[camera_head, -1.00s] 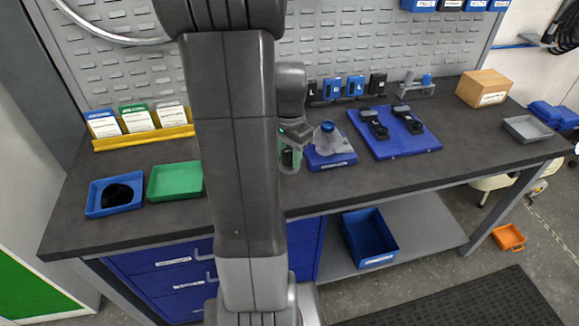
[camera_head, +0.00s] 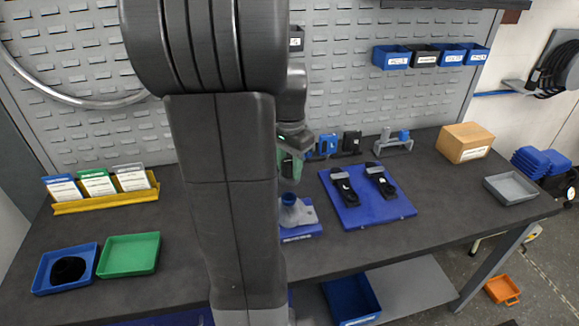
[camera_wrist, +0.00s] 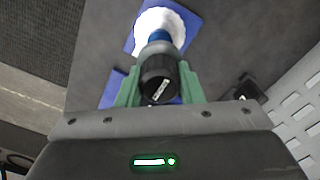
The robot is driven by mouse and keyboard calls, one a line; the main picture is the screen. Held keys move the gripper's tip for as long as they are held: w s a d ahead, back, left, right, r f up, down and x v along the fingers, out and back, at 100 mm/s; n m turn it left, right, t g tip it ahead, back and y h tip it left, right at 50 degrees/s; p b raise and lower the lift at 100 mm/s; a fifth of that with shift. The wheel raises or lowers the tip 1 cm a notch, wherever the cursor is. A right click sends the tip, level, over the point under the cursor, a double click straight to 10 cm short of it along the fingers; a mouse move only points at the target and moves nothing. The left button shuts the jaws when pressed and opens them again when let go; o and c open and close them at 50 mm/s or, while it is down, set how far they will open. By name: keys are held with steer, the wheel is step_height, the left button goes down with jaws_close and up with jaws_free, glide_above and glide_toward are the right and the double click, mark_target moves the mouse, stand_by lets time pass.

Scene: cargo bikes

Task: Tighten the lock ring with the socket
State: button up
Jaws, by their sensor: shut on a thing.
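My gripper (camera_head: 290,168) has green fingers and hangs above the fixture in the head view; my arm hides part of it. In the wrist view my gripper (camera_wrist: 160,88) is shut on the socket (camera_wrist: 160,80), a dark round tool with a small white label and a grey body beyond it. The fixture (camera_head: 296,214) is a grey-white rounded piece on a blue base. The blue lock ring (camera_head: 289,199) sits on its top. In the wrist view the lock ring (camera_wrist: 159,35) shows just past the socket's far end. I cannot tell whether they touch.
A blue mat (camera_head: 350,212) with two black tools lies right of the fixture. A blue tray (camera_head: 44,283) and a green tray (camera_head: 130,254) stand at left. A cardboard box (camera_head: 465,143) and grey tray (camera_head: 511,189) are at right.

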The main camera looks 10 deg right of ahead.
steer(key=shift+s+a+f+b, duration=0.1)
steer(key=shift+a+f+b, duration=0.05)
steer(key=shift+f+b, duration=2)
steer(key=shift+f, duration=0.65)
steer(key=shift+f, duration=0.5)
steer(key=o, duration=0.3)
jaws_close()
